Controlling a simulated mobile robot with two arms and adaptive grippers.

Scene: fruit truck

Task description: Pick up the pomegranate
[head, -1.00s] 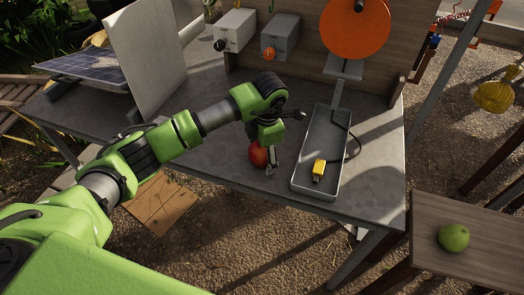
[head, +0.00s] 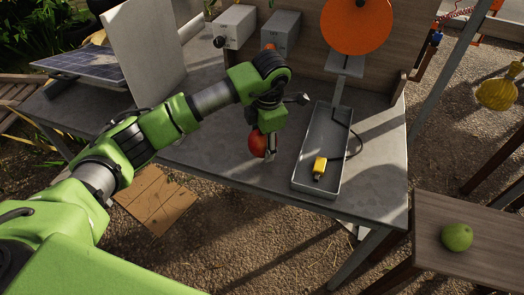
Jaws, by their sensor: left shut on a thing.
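The red pomegranate (head: 257,143) is in my left gripper (head: 266,146), near the middle of the grey table (head: 215,148). The gripper points down and is shut on the fruit. Its fingers and wrist hide part of the pomegranate's right side. The fruit appears to be a little above the table top, though the exact gap is hard to judge. My right gripper does not show.
A grey metal tray (head: 301,179) with a yellow plug-like item (head: 319,167) lies just right of the gripper. Grey boxes (head: 280,33) and an orange disc (head: 357,24) stand behind. A green fruit (head: 457,237) lies on a wooden table (head: 470,271) at lower right.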

